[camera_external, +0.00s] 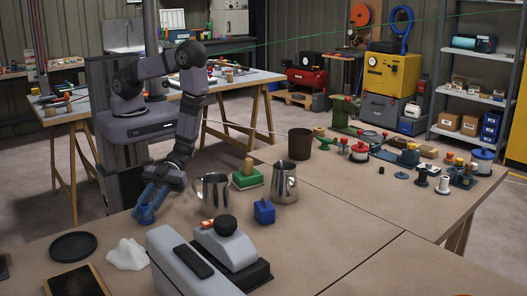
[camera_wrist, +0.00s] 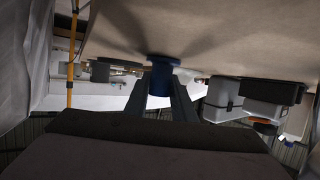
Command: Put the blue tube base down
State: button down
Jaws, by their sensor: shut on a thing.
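The blue tube base (camera_wrist: 161,76) is a dark blue piece with a wider rim at its table-side end. In the wrist view it sits between the two dark fingers of my gripper (camera_wrist: 164,103), which is shut on it. In the external view my gripper (camera_external: 152,203) points down over the near left part of the brown workbench (camera_external: 330,235), with blue showing at its end. The tube base is close to the bench top, with dark shadows around it. I cannot tell whether it touches the bench.
A grey machine (camera_external: 205,262), white cloth (camera_external: 127,255) and dark disc (camera_external: 73,246) lie nearer the camera.

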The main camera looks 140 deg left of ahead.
jog(key=shift+f, duration=0.15)
jog(key=c, duration=1.5)
grip_release()
jog(key=shift+a+r, duration=0.1)
jog(key=shift+r, duration=0.1)
jog(key=b+v, duration=0.2)
jog(key=v, duration=0.9)
jog(key=shift+s+a+r, duration=0.15)
jog(key=shift+s+a, duration=0.1)
jog(key=shift+s, duration=0.05)
